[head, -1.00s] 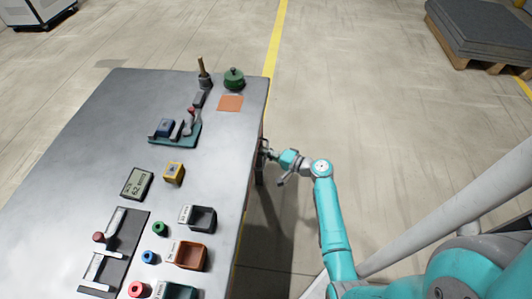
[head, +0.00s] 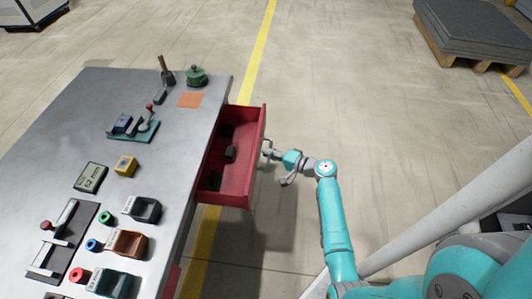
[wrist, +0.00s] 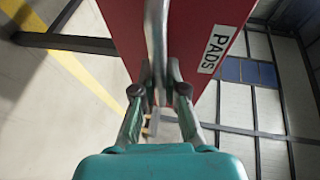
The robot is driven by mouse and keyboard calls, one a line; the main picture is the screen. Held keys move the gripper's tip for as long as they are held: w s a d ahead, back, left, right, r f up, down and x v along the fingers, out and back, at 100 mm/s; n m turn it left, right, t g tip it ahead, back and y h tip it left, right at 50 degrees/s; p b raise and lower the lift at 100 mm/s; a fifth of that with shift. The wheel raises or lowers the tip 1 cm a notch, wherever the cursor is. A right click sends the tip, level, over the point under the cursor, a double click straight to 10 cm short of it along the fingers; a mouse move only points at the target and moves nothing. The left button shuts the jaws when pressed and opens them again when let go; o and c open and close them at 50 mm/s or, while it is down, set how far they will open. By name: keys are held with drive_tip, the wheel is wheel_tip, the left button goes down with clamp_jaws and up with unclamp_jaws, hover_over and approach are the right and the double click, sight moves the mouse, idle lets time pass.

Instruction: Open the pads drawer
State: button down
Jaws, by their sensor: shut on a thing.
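The pads drawer (head: 256,165) is a red drawer pulled out from the right side of the workbench. Several dark blocks (head: 231,152) lie inside it. In the wrist view its red front (wrist: 205,25) carries a white label reading "PADS" (wrist: 217,47). My gripper (head: 268,150) is at the outer face of the drawer front. In the wrist view my gripper (wrist: 160,90) is shut on the grey metal handle (wrist: 157,35), with one finger on each side of it.
The grey workbench (head: 75,150) holds a scale display (head: 90,177), open bins (head: 128,243), a yellow block (head: 125,166), a green lidded pot (head: 196,75) and small fixtures. A pallet of grey sheets (head: 475,35) stands far right.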

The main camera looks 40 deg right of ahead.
drive_tip(key=s+d, duration=0.2)
drive_tip(key=s, duration=0.1)
drive_tip(key=shift+s+d, duration=0.1)
drive_tip(key=shift+d, duration=0.05)
drive_tip(key=c, duration=1.2)
unclamp_jaws()
drive_tip(key=v, duration=0.7)
drive_tip(key=shift+s, duration=0.2)
drive_tip(key=shift+d, duration=0.1)
